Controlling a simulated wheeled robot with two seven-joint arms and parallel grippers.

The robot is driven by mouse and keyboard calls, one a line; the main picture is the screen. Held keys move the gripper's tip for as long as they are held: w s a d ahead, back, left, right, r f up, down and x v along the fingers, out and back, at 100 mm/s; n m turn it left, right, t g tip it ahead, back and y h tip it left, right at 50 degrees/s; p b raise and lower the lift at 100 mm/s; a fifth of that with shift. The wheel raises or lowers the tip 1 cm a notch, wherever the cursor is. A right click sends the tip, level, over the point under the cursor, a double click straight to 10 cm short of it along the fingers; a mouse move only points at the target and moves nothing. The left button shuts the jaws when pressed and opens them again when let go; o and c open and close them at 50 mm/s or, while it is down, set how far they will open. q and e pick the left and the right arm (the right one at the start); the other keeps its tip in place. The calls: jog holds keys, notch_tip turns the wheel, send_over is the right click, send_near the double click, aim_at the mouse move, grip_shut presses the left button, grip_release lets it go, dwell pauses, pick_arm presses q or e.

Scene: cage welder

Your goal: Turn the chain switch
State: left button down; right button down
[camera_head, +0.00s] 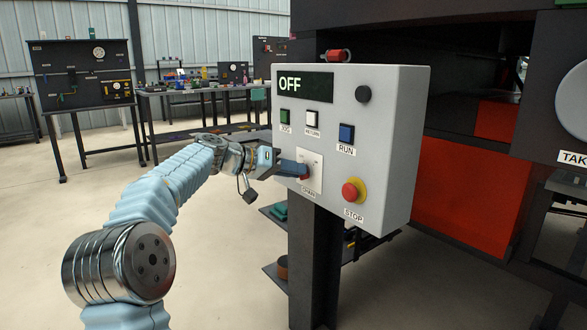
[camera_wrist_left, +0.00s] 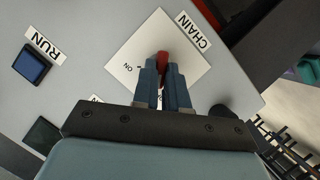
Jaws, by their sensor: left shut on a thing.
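The chain switch is a small red handle (camera_wrist_left: 163,62) on a white plate (camera_wrist_left: 130,62) marked CHAIN and ON. The plate (camera_head: 316,172) is on the front of the grey control box, below the display that reads OFF. My left gripper (camera_head: 303,171) reaches it from the left. In the left wrist view my left gripper (camera_wrist_left: 163,75) has its blue fingers shut on the red handle, one finger on each side. The fingers hide the lower part of the handle and some of the plate's marks. My right gripper is not in view.
The control box (camera_head: 400,120) carries a red STOP button (camera_head: 350,191) on a yellow ring, a blue RUN button (camera_head: 346,133), and white and green buttons. A dark post (camera_head: 314,270) holds it up. Workbenches stand behind; the floor at left is clear.

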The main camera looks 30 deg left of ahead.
pick_arm(q)
jog(key=shift+a+f+n+h, duration=0.1)
jog(key=shift+n+h, duration=0.4)
jog(key=shift+n, duration=0.1)
dwell(0.3)
jog(key=c, duration=1.2)
grip_release()
jog(key=shift+o, duration=0.2)
jog(key=v, duration=1.3)
jog(key=shift+s+a, duration=0.25)
jog(key=shift+s, duration=0.05)
